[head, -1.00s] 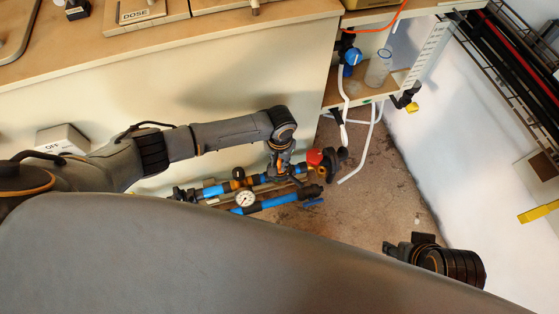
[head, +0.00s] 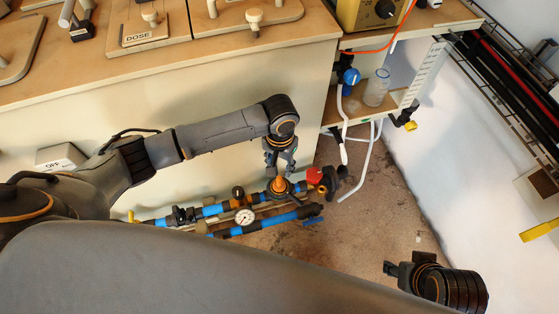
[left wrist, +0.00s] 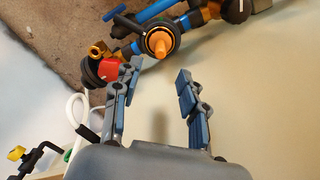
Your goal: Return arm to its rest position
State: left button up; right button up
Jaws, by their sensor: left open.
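My left arm reaches in from the left in the head view. Its gripper (head: 279,165) points down just above an orange-tipped valve on the blue pipework (head: 265,225). In the left wrist view the two fingers of this gripper (left wrist: 157,80) stand apart with nothing between them. The orange valve tip (left wrist: 160,43) lies beyond the fingertips, apart from them.
The wooden counter (head: 120,75) and its pale front panel run behind my left arm. A small shelf (head: 360,108) with a clear beaker (head: 376,88) stands to the right. A white hose and red knob (head: 314,176) are near the pipework. Brown floor (head: 390,205) is free on the right.

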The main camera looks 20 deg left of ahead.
pick_arm(q)
jog(key=shift+r, duration=0.8)
